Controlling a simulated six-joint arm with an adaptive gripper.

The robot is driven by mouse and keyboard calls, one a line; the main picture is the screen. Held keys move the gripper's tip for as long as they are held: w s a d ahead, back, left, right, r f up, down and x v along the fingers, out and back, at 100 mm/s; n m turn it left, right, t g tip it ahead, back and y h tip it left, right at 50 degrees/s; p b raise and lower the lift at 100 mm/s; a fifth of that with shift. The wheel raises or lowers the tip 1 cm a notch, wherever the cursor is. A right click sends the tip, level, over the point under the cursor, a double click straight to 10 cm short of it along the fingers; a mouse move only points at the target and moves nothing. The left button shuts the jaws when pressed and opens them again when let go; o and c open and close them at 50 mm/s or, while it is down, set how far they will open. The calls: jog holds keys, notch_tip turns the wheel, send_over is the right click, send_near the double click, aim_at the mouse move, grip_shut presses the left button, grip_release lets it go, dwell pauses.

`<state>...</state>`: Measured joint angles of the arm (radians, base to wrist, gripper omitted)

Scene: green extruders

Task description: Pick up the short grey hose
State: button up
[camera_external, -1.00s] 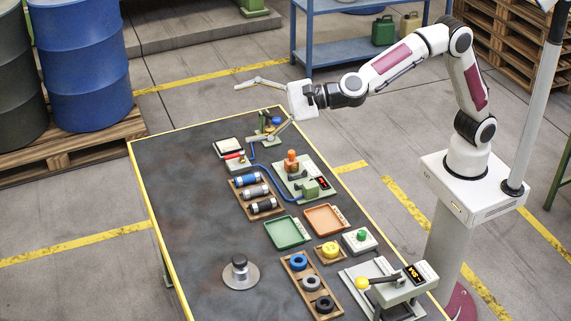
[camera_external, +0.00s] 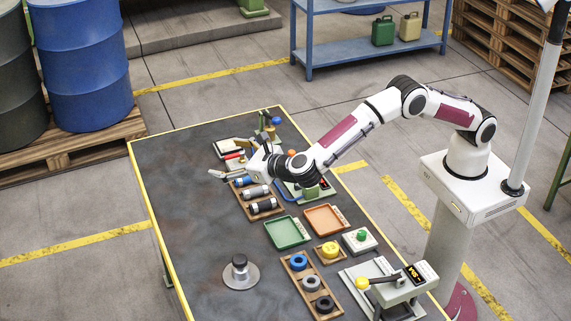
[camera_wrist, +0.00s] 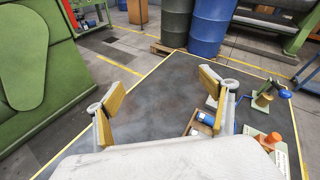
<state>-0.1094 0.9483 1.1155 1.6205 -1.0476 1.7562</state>
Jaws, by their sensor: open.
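The short grey hose (camera_external: 256,191) appears to be the grey cylinder lying in the middle of a small wooden tray (camera_external: 247,207). A blue cylinder (camera_external: 243,181) lies behind it and a black one (camera_external: 263,206) in front. My gripper (camera_external: 238,160) is open and empty, above the table just behind and left of the tray, its hand near the blue cylinder. In the wrist view, my gripper (camera_wrist: 162,92) has its yellow-padded fingers wide apart over bare table. The blue cylinder (camera_wrist: 206,117) shows beside the right finger; the grey hose is not clearly visible there.
A green tray (camera_external: 287,233), an orange tray (camera_external: 325,219) and a wooden tray of rings (camera_external: 294,280) stand nearer the front. A device with an orange knob (camera_wrist: 272,138) stands right of the fingers.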

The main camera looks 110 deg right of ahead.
jog(key=s+d+f+m+g, duration=0.1)
jog(key=s+f+m+g, duration=0.35)
jog(key=f, duration=0.55)
jog(key=m+g, duration=0.3)
jog(key=m, duration=0.2)
send_near(256, 189)
jog(key=shift+w+d+f+n+h, duration=0.15)
jog(key=shift+w+d+f+h, duration=0.1)
jog(key=shift+d+f, duration=0.2)
jog(key=shift+w+d+f+n+h, duration=0.1)
jog(key=shift+w+d+f+h, duration=0.1)
jog(key=shift+d+f, duration=0.2)
jog(key=shift+x, duration=1.35)
jog(key=shift+d, duration=0.1)
jog(key=shift+s+x, duration=0.25)
jog(key=shift+x, duration=1)
jog(key=shift+s+x, duration=0.2)
jog(key=shift+x, duration=1.05)
